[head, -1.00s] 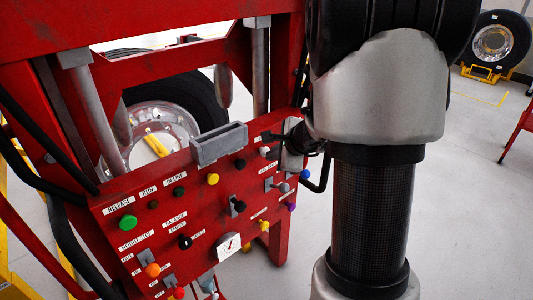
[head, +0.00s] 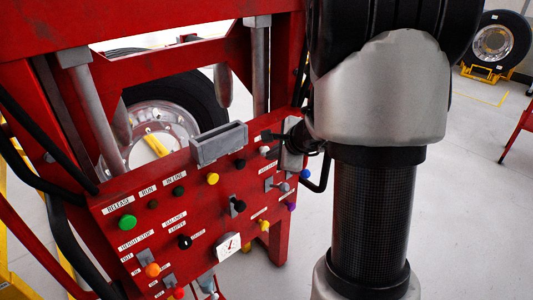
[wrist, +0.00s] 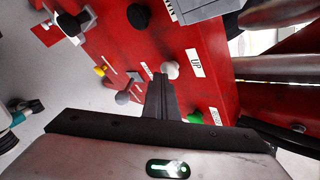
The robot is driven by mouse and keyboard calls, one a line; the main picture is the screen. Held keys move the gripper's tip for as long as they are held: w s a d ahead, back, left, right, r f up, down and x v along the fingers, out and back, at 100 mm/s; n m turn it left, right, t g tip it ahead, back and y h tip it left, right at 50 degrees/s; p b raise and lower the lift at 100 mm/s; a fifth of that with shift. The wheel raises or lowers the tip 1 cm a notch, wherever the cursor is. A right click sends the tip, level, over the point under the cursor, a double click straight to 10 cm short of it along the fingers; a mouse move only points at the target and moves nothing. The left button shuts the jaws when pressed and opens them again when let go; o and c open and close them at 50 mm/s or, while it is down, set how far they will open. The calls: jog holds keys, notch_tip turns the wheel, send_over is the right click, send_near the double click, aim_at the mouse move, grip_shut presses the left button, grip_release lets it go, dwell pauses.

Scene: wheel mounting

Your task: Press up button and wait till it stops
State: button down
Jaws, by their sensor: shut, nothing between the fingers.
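The red control panel (head: 140,207) carries several coloured buttons and labels. In the wrist view, a white round button (wrist: 170,69) sits beside the label UP (wrist: 196,63). My gripper (wrist: 160,80) is shut and empty, its dark fingers pointing at the panel. The fingertips are at or just beside the white button; I cannot tell whether they press it. In the head view, the white button (head: 264,151) shows near the panel's upper right. My gripper (head: 270,137) is close to it, with the rest mostly hidden by my arm.
A wheel with a black tyre (head: 200,95) is behind the red frame. A green button (wrist: 192,117) is below the UP label in the wrist view. A grey holder (head: 218,145) sits on the panel's top edge. Open floor (head: 480,220) lies to the right.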

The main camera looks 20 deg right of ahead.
jog(key=shift+s+d, duration=0.2)
jog(key=shift+s, duration=0.5)
